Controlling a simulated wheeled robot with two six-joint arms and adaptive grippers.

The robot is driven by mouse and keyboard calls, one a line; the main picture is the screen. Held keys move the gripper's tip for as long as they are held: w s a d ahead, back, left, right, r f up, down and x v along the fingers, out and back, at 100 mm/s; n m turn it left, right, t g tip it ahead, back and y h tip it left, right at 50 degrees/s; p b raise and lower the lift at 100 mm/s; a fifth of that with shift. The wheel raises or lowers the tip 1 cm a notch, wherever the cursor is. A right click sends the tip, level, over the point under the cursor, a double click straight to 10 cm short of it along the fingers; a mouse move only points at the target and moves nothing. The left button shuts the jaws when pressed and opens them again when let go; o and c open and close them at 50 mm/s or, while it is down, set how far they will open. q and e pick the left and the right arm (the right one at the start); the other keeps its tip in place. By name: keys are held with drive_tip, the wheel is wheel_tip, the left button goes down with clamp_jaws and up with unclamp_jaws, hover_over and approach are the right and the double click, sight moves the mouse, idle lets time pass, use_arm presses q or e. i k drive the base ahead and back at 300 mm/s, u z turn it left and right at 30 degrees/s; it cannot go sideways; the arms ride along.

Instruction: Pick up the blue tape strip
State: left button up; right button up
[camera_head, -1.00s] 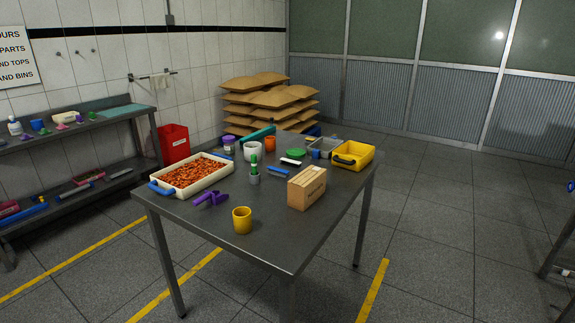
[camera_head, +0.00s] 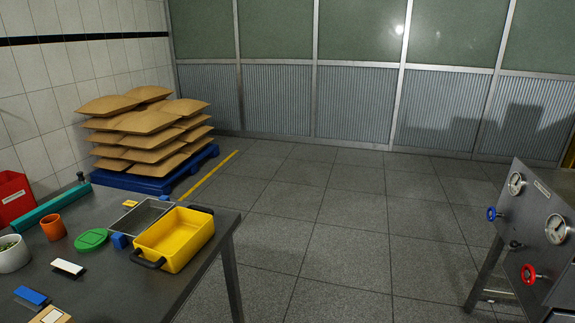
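I cannot single out a blue tape strip for certain. A small flat blue piece with a dark part (camera_head: 31,296) lies on the table near the left edge of the view. A blue blocky item (camera_head: 120,241) sits beside the yellow bin (camera_head: 174,240); its detail is too small to tell. Neither of my grippers is in view.
The metal table (camera_head: 190,285) fills the lower left. It holds a grey tray (camera_head: 150,213), green lid (camera_head: 91,239), orange cup (camera_head: 53,227), white block (camera_head: 67,267) and white bowl (camera_head: 12,256). A gauge panel (camera_head: 540,240) stands at right. The middle floor is open.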

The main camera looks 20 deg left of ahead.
sight(38, 299)
drive_tip(key=i, duration=1.75)
drive_tip(key=u, duration=4.1)
